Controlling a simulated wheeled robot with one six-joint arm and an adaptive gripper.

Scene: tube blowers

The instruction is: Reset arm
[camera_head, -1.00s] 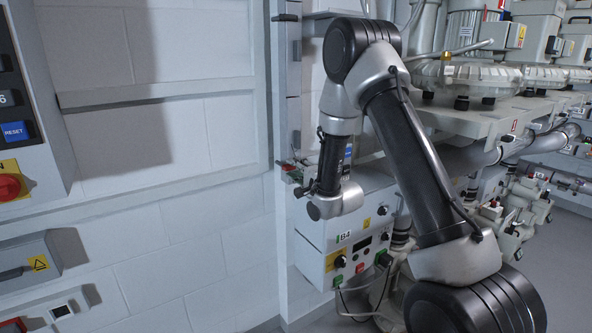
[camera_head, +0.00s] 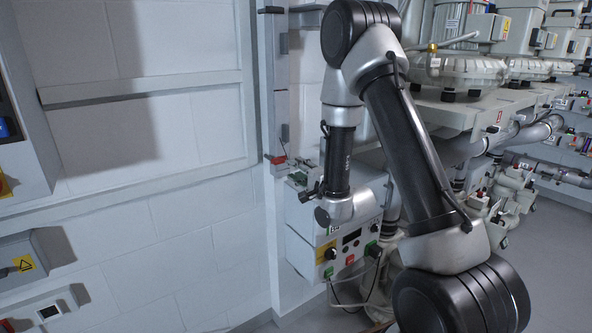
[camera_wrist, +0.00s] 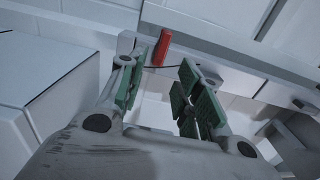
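My gripper (camera_wrist: 163,88) is open, with its two green-padded fingers apart and nothing held between them. In the head view my gripper (camera_head: 298,180) hangs from the bent arm, in front of the pale upright post and above the control box; it is small and partly hidden by my wrist. A red handle (camera_wrist: 161,47) shows beyond the fingertips in the wrist view, close to the left finger; I cannot tell the exact gap. In the head view the red handle (camera_head: 277,159) sits on the post, just left of the gripper.
A control box (camera_head: 335,245) with knobs and buttons stands below my wrist. Tube blowers (camera_head: 455,75) and pipes fill the right side. A white block wall (camera_head: 150,240) is at the left, with a grey switch box (camera_head: 25,262). Grey floor (camera_head: 545,240) is clear at the right.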

